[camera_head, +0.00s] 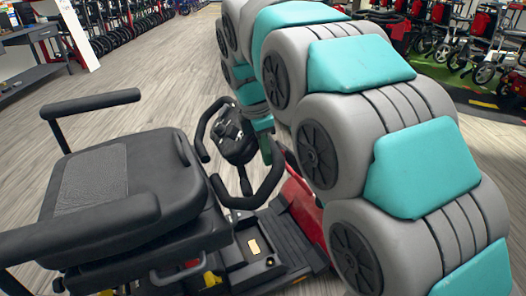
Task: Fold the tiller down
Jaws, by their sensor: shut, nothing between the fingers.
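The scooter's tiller (238,140) stands up in front of the black seat (120,185), at the middle of the head view. It has a dark control head and looped black handlebars on both sides. Its lower stem runs down to the black floorboard (265,250). My gripper (265,150) is at the end of my teal and grey arm, just beyond and to the right of the tiller head. It is shut and empty. Its tips are partly hidden by the tiller, and I cannot tell whether they touch it.
The seat's armrests (92,102) stick out to the left. A red body panel (300,210) lies beside the floorboard, partly behind my arm. Rows of parked scooters and walkers (470,35) line the back. A dark desk (35,50) stands at the far left. Wooden floor between is clear.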

